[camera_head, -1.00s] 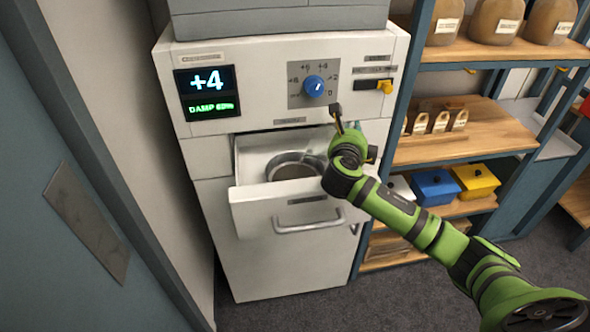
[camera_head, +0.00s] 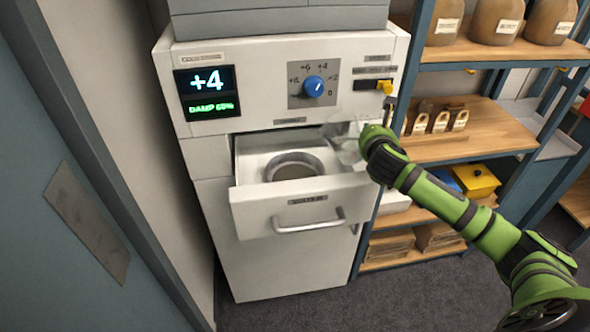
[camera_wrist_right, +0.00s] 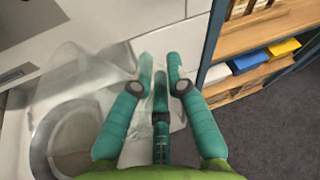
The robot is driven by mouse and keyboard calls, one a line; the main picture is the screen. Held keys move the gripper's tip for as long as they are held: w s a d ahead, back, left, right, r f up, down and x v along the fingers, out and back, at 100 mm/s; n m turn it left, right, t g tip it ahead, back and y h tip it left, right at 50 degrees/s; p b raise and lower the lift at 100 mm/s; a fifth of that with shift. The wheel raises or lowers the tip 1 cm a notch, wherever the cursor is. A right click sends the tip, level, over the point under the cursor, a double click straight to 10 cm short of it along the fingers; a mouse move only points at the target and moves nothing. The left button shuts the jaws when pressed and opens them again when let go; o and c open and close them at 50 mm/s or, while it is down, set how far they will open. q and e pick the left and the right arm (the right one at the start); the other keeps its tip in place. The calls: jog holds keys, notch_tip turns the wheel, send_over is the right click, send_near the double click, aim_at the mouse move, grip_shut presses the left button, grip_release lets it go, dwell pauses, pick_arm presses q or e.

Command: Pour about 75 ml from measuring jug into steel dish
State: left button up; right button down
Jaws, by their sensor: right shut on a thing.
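The steel dish (camera_head: 294,166), a round grey bowl, sits in the open drawer (camera_head: 285,212). It also shows at the lower left of the right wrist view (camera_wrist_right: 48,140). The clear measuring jug (camera_head: 343,146) is right of the dish, over the drawer's right side. It also shows in the right wrist view (camera_wrist_right: 85,80), where it looks tilted. My right gripper (camera_wrist_right: 160,68) is shut on the jug; in the head view its wrist end hides part of it. The jug's liquid level cannot be made out. My left gripper is not in view.
The white cabinet has a display (camera_head: 207,92) reading +4 and DAMP with a blurred percentage, plus a blue knob (camera_head: 314,87). A wooden shelf rack (camera_head: 480,130) with bottles and a yellow box (camera_head: 474,181) stands close on the right. A grey-blue panel stands at the left.

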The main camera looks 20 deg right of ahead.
jog(key=shift+s+d+f, duration=0.25)
jog(key=shift+d+f, duration=0.1)
jog(key=shift+f, duration=0.2)
jog(key=shift+m+y, duration=0.3)
jog(key=shift+m, duration=0.1)
jog(key=shift+w, duration=0.1)
jog(key=shift+d, duration=0.15)
dwell(1.0)
